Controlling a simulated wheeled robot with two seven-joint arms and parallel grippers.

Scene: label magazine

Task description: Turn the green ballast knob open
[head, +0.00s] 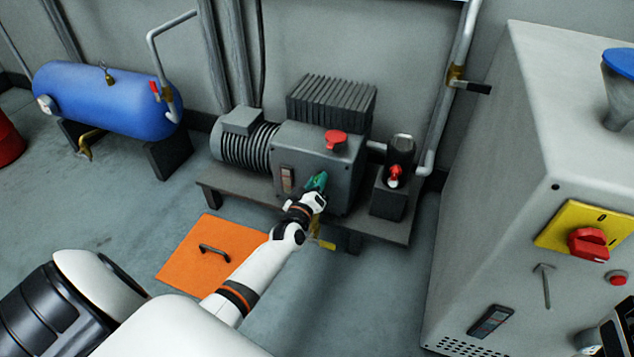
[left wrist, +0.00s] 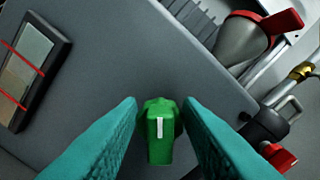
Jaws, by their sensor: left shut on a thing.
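The green ballast knob (left wrist: 159,135) shows in the left wrist view, on the grey face of the pump housing (left wrist: 130,60). A white mark runs along its front. My left gripper (left wrist: 160,125) has its two teal fingers on either side of the knob, shut on it. In the head view my left gripper (head: 316,182) reaches the front of the pump housing (head: 338,165), and the knob is hidden there behind the fingers.
A red cap (head: 336,139) sits on top of the pump, and a red-handled valve (head: 394,175) stands to its right. An orange floor plate (head: 190,258) lies at front left. A blue tank (head: 115,100) stands at back left, a grey cabinet (head: 500,170) at right.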

